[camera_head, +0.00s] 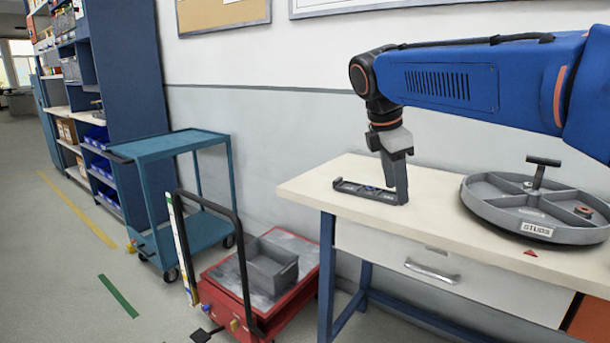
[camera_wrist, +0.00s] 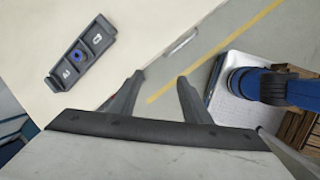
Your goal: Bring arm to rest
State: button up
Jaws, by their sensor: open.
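My gripper (camera_head: 397,190) hangs from my blue arm, pointing down over the left part of the white-topped workbench (camera_head: 440,214). In the head view it overlaps a small dark grey holder (camera_head: 350,189); I cannot tell there whether they touch. In the wrist view my gripper (camera_wrist: 159,78) is open, its two black fingers apart with nothing between them. The holder (camera_wrist: 96,38) lies to the left of the fingers there, apart from them, with a small blue ring (camera_wrist: 78,56) at its middle.
A round grey divided tray (camera_head: 535,231) labelled STUDS, with a T-handle, stands right on the bench. A red cart (camera_head: 228,282) with a grey bin (camera_head: 270,266), a teal trolley (camera_head: 168,145) and blue shelving (camera_head: 125,70) stand left. Floor at far left is clear.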

jog(key=s+d+f+m+t+y, duration=0.1)
jog(key=s+d+f+m, duration=0.3)
jog(key=s+f+m, duration=0.5)
jog(key=s+d+f+m+t+y, duration=0.1)
jog(key=s+d+f+m, duration=0.3)
jog(key=s+f+m, duration=0.6)
jog(key=s+f+y, duration=0.1)
jog(key=s+f, duration=0.2)
jog(key=s, duration=0.4)
jog(key=shift+d+t, duration=0.3)
jog(key=shift+t, duration=0.1)
jog(key=shift+f, duration=0.1)
